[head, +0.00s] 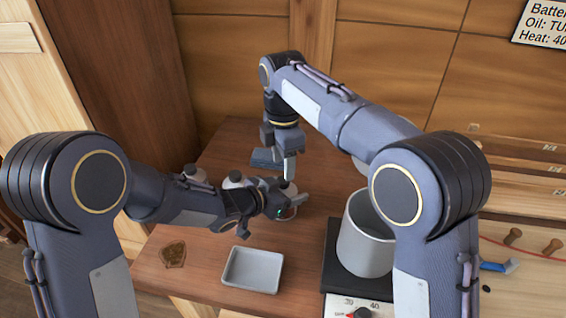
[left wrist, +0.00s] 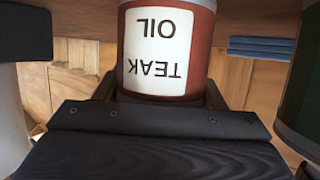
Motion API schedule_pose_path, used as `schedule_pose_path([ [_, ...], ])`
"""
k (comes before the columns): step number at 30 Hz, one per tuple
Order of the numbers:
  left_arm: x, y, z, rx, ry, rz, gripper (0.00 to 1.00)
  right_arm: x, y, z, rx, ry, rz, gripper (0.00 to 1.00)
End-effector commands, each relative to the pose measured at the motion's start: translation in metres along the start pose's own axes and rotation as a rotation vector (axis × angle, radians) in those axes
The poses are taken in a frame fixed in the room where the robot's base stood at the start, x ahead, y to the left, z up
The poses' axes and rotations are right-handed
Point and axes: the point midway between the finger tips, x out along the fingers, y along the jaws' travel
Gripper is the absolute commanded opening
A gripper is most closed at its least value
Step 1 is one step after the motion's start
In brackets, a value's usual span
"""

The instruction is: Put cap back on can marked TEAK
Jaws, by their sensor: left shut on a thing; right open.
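The can marked TEAK (left wrist: 160,50) is red-brown with a white label reading TEAK OIL, which appears upside down in the left wrist view. My left gripper (head: 285,205) is shut on this can, with its dark jaws around the can's body. In the head view the can is mostly hidden by the gripper. My right gripper (head: 287,168) is open and points down just above and behind the can. I cannot make out a loose cap, nor whether the can's top is bare.
Pale-topped cans (head: 195,174) (head: 234,180) stand to the left. A dark green can (left wrist: 306,90) is close beside the TEAK can. A blue cloth (head: 264,159) lies behind. A grey tray (head: 252,270), brown patch (head: 173,254) and pot (head: 362,245) on a heater (head: 331,262) are in front.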

Motion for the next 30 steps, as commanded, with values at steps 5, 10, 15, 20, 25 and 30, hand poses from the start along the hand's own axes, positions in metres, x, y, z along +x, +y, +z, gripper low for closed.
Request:
schedule_pose_path([
  [5, 0.0, 0.0, 0.0, 0.0, 0.0, 0.0, 0.0, -0.004, 0.001, 0.0, -0.063, 0.0, 0.002, 0.48],
  [10, 0.0, 0.0, 0.0, 0.0, 0.0, 0.0, 0.0, -0.02, 0.001, 0.0, -0.309, -0.001, 0.003, 0.48],
  [15, 0.0, 0.0, 0.0, 0.0, 0.0, 0.0, 0.0, -0.032, 0.0, 0.0, -0.511, -0.001, 0.0, 0.48],
  [20, 0.0, 0.0, 0.0, 0.0, 0.0, 0.0, 0.0, -0.035, 0.0, 0.0, -0.571, -0.001, 0.0, 0.48],
  [25, 0.0, 0.0, 0.0, 0.0, 0.0, 0.0, 0.0, -0.035, 0.0, 0.0, -0.57, 0.0, 0.0, 0.48],
  [30, 0.0, 0.0, 0.0, 0.0, 0.0, 0.0, 0.0, -0.03, 0.0, 0.0, -0.568, 0.0, -0.002, 0.48],
])
